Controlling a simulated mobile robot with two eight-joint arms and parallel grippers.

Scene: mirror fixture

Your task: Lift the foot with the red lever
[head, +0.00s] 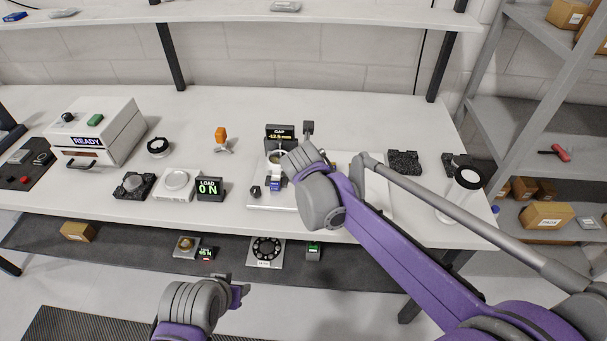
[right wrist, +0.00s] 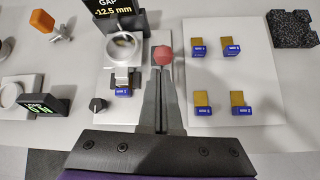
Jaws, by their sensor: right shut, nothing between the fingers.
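In the right wrist view the red knob of the lever (right wrist: 162,55) shows just beyond my right gripper (right wrist: 161,74). The fingers are shut with nothing between them; whether their tips touch the knob I cannot tell. Left of the knob stands the gauge fixture, with a white ring (right wrist: 123,46), a metal foot (right wrist: 122,78) below it and a blue-labelled block (right wrist: 122,91). The gap display (right wrist: 113,6) reads -12.5 mm; it also shows in the head view (head: 280,134). My right arm hides the knob there. My left gripper (head: 236,290) is low, before the table; its fingers are unclear.
A white plate (right wrist: 220,72) with several blue-and-brass blocks lies right of the fixture. A black knob (right wrist: 97,104) sits at the fixture's front left. A load display (head: 209,187) reads 0 N. Black blocks (head: 404,162) stand at the right of the table.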

